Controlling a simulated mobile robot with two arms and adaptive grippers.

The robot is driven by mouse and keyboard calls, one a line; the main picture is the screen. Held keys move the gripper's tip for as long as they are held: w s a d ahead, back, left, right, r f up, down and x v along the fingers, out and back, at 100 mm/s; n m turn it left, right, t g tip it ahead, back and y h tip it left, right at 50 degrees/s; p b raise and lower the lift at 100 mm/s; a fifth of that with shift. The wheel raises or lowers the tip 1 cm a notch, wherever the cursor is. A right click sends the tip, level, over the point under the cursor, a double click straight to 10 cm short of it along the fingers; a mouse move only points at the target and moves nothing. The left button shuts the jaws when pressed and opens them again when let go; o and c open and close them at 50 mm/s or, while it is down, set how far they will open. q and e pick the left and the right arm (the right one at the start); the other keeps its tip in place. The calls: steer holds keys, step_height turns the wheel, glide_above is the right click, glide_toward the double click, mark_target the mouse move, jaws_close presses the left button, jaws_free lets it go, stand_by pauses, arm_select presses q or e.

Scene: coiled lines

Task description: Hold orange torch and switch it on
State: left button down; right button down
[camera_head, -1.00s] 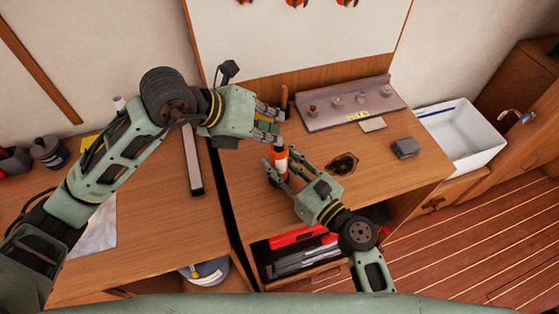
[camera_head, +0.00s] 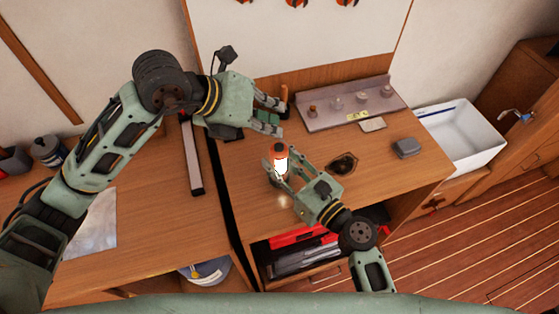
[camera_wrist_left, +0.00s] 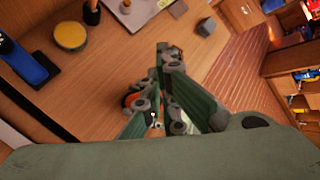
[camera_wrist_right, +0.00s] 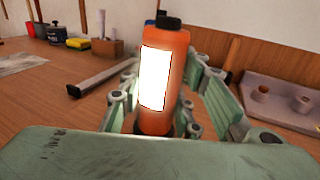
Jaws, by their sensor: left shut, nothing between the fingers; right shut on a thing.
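The orange torch (camera_head: 279,150) stands upright in my right gripper (camera_head: 281,183), which is shut on its lower body. Its white side panel (camera_wrist_right: 155,78) glows brightly, and a light patch shows on the desk beside it. The torch has a black cap piece on top in the right wrist view. My left gripper (camera_head: 273,114) is shut and empty, above and slightly left of the torch, apart from it. In the left wrist view its fingers (camera_wrist_left: 165,75) hide most of the torch, leaving a bit of orange (camera_wrist_left: 130,99).
A grey panel with several knobs (camera_head: 350,104) lies at the back of the desk. A white sink (camera_head: 462,135) is further right. The desk front is clear.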

arm_select(q)
step_height(320, 180, up, 5)
steer(key=shift+f, duration=0.15)
stand_by(0.4)
arm_select(e)
steer(key=c, duration=1.2)
jaws_free()
